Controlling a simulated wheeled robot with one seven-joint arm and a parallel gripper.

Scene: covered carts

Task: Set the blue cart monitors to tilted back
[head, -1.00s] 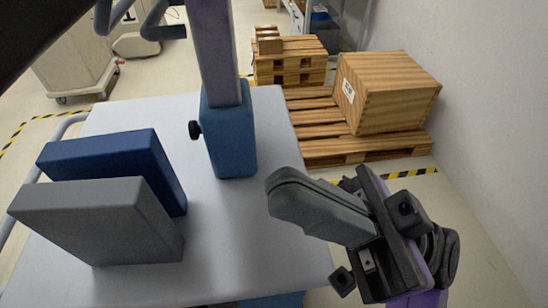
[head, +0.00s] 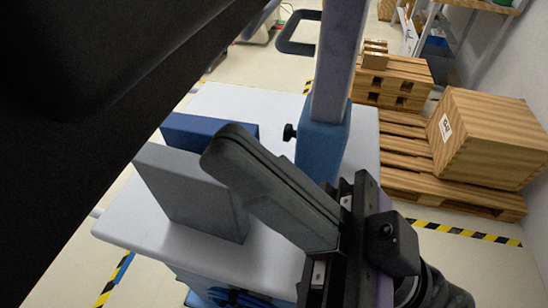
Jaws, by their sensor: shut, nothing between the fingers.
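The blue cart shows in the head view with a pale top (head: 255,105), a blue column base (head: 322,150) with a black knob, and a lavender post (head: 340,60) that runs out of the top edge. A large dark panel (head: 120,70) fills the upper left, close to the camera. It looks like the cart's monitor, but its screen and tilt cannot be made out. My gripper (head: 228,150) is shut and empty, with its fingers pointing up and left. In the picture it overlaps the grey box, in front of the post; whether it touches anything cannot be told.
A grey box (head: 185,190) and a blue box (head: 205,128) stand on the cart top. A dark loop handle (head: 300,35) juts from the post. A wooden crate (head: 490,135) and pallets (head: 405,145) stand right, by the wall. Striped tape marks the floor.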

